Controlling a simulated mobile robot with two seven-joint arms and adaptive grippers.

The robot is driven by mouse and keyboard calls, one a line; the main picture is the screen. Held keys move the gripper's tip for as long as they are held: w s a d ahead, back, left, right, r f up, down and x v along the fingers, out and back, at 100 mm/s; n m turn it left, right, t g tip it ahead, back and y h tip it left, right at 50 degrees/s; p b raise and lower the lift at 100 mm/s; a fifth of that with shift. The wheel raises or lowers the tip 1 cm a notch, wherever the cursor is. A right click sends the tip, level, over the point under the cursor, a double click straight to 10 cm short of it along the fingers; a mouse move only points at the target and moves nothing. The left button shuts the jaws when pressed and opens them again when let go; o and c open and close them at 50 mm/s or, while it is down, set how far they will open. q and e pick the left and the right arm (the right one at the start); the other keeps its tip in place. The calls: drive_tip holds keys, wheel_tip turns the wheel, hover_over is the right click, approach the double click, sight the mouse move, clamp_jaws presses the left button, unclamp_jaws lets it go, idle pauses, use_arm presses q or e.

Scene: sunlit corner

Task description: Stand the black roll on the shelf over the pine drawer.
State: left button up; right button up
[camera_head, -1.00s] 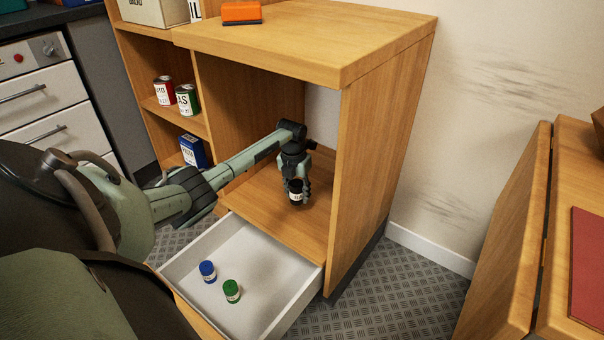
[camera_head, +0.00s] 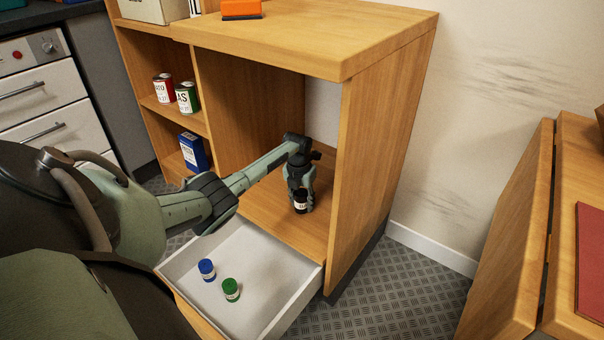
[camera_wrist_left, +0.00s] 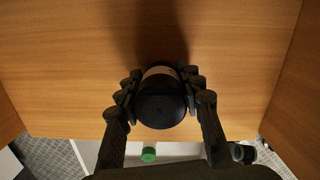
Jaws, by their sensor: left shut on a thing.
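The black roll (camera_head: 300,203), with a pale label band, is held upright in my left gripper (camera_head: 300,196). The gripper's fingers are shut around its sides. The wrist view shows the roll's round black end (camera_wrist_left: 160,108) between the fingers. The roll is over the wooden shelf (camera_head: 262,208), inside the open compartment near its right panel; I cannot tell whether its base touches the board. The pine drawer (camera_head: 244,262) below is pulled out, with a white inside. My right gripper is not in view.
The cabinet's right panel (camera_head: 368,165) is close to my gripper. Cans (camera_head: 187,97) and a blue box (camera_head: 194,152) stand on the left shelves. The shelf around the roll is clear.

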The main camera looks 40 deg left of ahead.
sight(301, 192)
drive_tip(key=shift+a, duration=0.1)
use_arm(q)
drive_tip(key=o, duration=1.2)
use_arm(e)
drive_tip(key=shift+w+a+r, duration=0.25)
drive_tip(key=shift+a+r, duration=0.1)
use_arm(q)
drive_tip(key=r, duration=0.1)
drive_tip(key=r+p, duration=0.1)
drive_tip(key=r, duration=0.3)
drive_tip(key=shift+s+p, duration=0.3)
drive_tip(key=shift+p, duration=0.05)
drive_tip(key=r, duration=0.4)
drive_tip(key=r+p, duration=0.1)
drive_tip(key=r, duration=0.2)
drive_tip(key=shift+s+d, duration=0.2)
drive_tip(key=shift+s, duration=0.2)
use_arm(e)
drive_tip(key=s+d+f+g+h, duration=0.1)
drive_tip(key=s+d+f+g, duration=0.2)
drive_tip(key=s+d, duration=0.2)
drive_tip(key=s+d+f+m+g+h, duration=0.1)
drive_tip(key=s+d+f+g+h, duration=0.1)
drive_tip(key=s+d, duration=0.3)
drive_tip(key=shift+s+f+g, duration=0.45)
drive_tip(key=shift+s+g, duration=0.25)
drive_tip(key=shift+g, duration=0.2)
